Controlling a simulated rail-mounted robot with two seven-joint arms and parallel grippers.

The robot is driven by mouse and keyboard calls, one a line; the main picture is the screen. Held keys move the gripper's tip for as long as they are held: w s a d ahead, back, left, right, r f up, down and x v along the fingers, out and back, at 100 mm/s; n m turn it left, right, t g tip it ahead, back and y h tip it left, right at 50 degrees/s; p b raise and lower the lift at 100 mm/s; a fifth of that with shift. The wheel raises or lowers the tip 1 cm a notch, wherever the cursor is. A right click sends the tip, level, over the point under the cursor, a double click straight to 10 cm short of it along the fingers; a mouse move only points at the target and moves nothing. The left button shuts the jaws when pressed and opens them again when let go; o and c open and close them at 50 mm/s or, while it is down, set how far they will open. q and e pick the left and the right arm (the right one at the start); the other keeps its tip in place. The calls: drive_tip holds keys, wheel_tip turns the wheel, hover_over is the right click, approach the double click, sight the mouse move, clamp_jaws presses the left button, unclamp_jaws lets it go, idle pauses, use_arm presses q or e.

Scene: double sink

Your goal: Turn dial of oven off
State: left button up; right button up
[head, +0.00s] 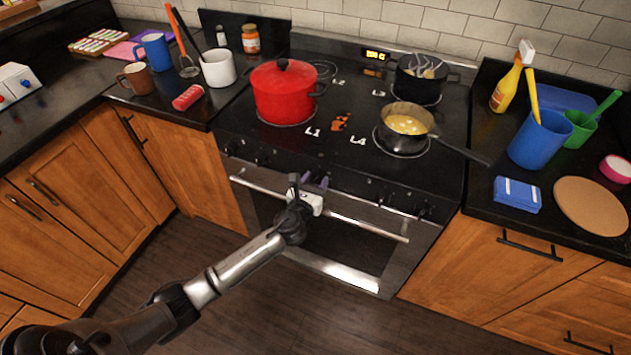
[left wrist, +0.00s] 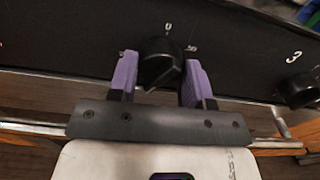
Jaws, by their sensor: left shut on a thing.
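The oven (head: 350,235) has a row of black dials along its front panel, below the cooktop. My left gripper (head: 314,182) reaches the middle of this panel, and its purple fingers hide most of the dial there in the head view. In the left wrist view the gripper (left wrist: 160,64) has a finger on each side of a black dial (left wrist: 160,62) and is shut on it. Small white marks show above and right of that dial. Another dial (left wrist: 299,89), below a white 3, stands clear at the right. My right gripper is not in view.
A red pot (head: 284,92), a saucepan (head: 406,122) and a black pot (head: 420,78) stand on the cooktop. The saucepan's handle juts right. The oven door handle (head: 370,227) runs below the dials. Mugs stand on the left counter; a blue cup (head: 539,140) stands on the right.

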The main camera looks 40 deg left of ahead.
use_arm(q)
drive_tip(key=n, duration=0.5)
drive_tip(key=shift+n, duration=0.3)
drive_tip(key=n, duration=0.5)
drive_tip(key=shift+d, duration=0.1)
drive_tip(key=n, duration=0.5)
drive_tip(key=shift+r, duration=0.1)
drive_tip(key=n+p, duration=0.1)
drive_tip(key=n, duration=0.3)
drive_tip(key=shift+r, duration=0.1)
drive_tip(key=n+p, duration=0.2)
drive_tip(key=n, duration=0.3)
drive_tip(key=shift+r+n+p, duration=0.15)
drive_tip(key=shift+n+p, duration=0.2)
drive_tip(key=shift+n, duration=0.05)
drive_tip(key=n+p, duration=0.3)
drive_tip(key=n, duration=0.3)
drive_tip(key=n+p, duration=0.2)
drive_tip(key=n, duration=0.3)
drive_tip(key=shift+n+p, duration=0.9)
drive_tip(key=shift+n, duration=1.6)
